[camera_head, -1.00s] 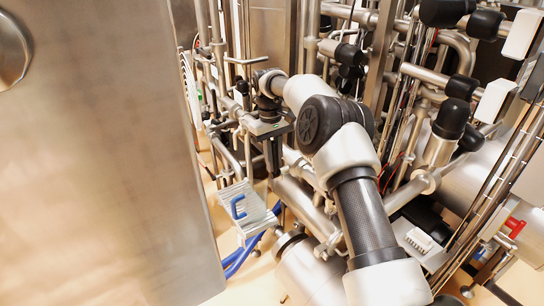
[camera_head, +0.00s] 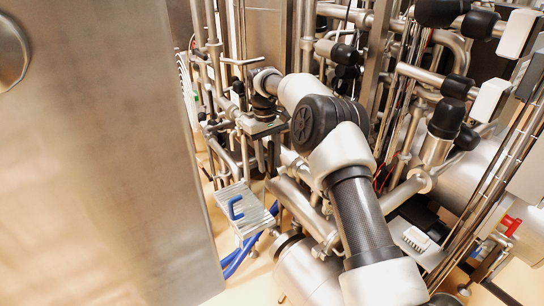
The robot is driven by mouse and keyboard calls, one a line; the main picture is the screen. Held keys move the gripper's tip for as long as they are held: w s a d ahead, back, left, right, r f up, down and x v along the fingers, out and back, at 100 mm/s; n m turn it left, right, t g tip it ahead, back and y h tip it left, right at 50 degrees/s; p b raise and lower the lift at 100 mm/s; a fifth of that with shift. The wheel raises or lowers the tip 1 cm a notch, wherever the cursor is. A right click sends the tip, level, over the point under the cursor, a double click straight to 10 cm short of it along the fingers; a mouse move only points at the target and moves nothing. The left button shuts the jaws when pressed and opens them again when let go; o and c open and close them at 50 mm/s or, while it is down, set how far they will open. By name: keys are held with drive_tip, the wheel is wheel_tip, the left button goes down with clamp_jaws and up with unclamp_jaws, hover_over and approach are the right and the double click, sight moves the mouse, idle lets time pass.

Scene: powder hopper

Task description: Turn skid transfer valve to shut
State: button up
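My arm reaches from the bottom right up to the middle of the picture. My gripper (camera_head: 264,128) is at its far end, among the steel pipes left of centre. It is small and partly covered by its own wrist, so its finger gap does not show clearly. Small pipe fittings and valve parts (camera_head: 222,125) stand close to its left. I cannot tell for sure which part is the skid transfer valve, or whether the gripper touches it. A blue handle (camera_head: 235,207) on a ribbed metal plate is below and left of the gripper.
A large steel panel (camera_head: 90,170) fills the left side. Dense pipework (camera_head: 440,80) with black-capped valves crowds the right. Blue hoses (camera_head: 240,255) run below the ribbed plate. Free room around the gripper is narrow.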

sight(268, 142)
drive_tip(key=r, duration=1.1)
drive_tip(key=shift+w+a+r, duration=0.1)
drive_tip(key=shift+a+r, duration=0.1)
drive_tip(key=shift+r, duration=0.65)
drive_tip(key=shift+w+a, duration=0.1)
drive_tip(key=shift+f, duration=0.1)
